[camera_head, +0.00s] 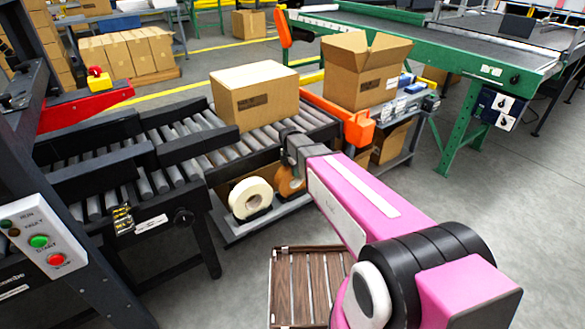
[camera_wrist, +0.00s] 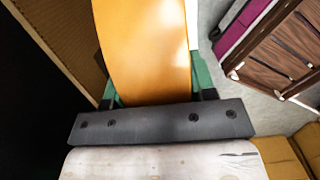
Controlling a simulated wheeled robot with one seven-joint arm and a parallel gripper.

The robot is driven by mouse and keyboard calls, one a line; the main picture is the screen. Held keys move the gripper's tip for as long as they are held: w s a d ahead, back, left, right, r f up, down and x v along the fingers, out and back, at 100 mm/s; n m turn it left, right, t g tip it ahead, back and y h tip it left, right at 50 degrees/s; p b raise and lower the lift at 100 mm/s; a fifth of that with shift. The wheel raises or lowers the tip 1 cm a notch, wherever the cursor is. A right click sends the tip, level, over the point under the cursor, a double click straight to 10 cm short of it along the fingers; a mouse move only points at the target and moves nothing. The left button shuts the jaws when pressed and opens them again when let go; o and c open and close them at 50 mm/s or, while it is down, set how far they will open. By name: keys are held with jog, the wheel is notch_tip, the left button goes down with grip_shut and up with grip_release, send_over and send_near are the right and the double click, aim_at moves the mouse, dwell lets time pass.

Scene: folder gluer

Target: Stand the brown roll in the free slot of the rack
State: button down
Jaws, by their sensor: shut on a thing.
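The brown roll (camera_head: 290,184) shows in the head view partly hidden behind my arm, beside a white roll (camera_head: 250,198). In the wrist view the brown roll (camera_wrist: 140,45) is a broad orange-brown band between the green fingers of my gripper (camera_wrist: 155,88), which is shut on it. In the head view the fingertips are hidden. A low grey stand (camera_head: 240,232) lies under the rolls, below the conveyor; the white roll stands upright on it. I cannot tell whether the brown roll touches it. No free rack slot is clearly visible.
A roller conveyor (camera_head: 172,150) carries a closed carton (camera_head: 254,95) above the rolls. An open carton (camera_head: 360,80) stands on a side table to the right. A slatted brown panel (camera_head: 300,285) is low in front. Grey floor is clear at right.

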jog(key=shift+c, duration=1.8)
grip_release()
jog(key=r, duration=1)
jog(key=shift+s+a+r, duration=0.2)
jog(key=shift+s+a, duration=0.1)
jog(key=shift+a, duration=0.1)
jog(key=shift+s+d+r, duration=0.1)
jog(key=shift+s, duration=0.05)
jog(key=s+d+f+m, duration=0.2)
jog(key=s+d+m, duration=0.6)
jog(key=m, duration=0.4)
jog(key=s+d+f+m+y, duration=0.1)
jog(key=s+d+f+m, duration=0.2)
jog(key=s+d+m, duration=0.6)
jog(key=shift+s+f+m+g, duration=0.3)
jog(key=shift+s+m, duration=0.9)
jog(key=shift+m, duration=0.7)
jog(key=shift+d, duration=0.1)
